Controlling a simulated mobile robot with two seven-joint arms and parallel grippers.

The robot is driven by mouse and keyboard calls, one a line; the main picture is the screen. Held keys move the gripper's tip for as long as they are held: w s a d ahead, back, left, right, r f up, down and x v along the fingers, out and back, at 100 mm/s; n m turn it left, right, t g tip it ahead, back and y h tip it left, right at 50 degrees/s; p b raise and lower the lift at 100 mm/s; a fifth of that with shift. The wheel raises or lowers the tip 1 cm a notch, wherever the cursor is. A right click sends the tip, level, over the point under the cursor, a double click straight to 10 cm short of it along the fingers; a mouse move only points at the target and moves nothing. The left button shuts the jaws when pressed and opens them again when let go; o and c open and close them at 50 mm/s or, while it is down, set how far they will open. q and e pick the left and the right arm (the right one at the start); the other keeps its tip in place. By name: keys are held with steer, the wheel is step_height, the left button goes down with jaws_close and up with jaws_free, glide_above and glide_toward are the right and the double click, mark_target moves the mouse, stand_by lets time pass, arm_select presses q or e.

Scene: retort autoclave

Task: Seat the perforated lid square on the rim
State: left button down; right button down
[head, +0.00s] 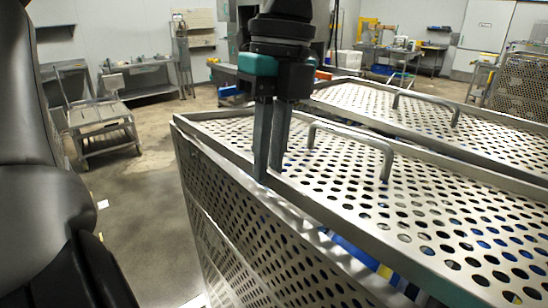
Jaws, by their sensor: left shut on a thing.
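The perforated lid (440,213) is a grey metal plate with round holes, a raised edge and a bar handle (352,139). It lies on top of the perforated basket (250,225). Along the near side, toward the lower right, a gap shows between the lid's edge and the basket, with blue and yellow contents visible in it. At the left the lid's edge sits close to the basket rim (181,127). My left gripper (269,172) points down and is shut on the lid's near edge. My right gripper is not in view.
A second perforated lid with a handle (427,104) lies directly behind. A cart (100,125) stands at the left on open floor. Work tables (150,77) and a pale cabinet (484,36) stand along the back.

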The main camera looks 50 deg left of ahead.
arm_select(q)
steer(key=shift+w+a, duration=0.2)
steer(key=shift+a, duration=0.5)
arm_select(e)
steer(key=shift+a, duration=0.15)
arm_select(q)
steer(key=shift+a, duration=0.15)
steer(key=shift+w+a, duration=0.2)
steer(key=shift+a, duration=0.55)
steer(key=c, duration=1.3)
jaws_free()
steer(key=o, duration=0.3)
steer(key=shift+a+f, duration=0.1)
steer(key=shift+a, duration=0.2)
steer(key=shift+o, duration=0.8)
steer(key=shift+d, duration=0.1)
steer(key=shift+o, duration=0.2)
steer(key=shift+d, duration=0.15)
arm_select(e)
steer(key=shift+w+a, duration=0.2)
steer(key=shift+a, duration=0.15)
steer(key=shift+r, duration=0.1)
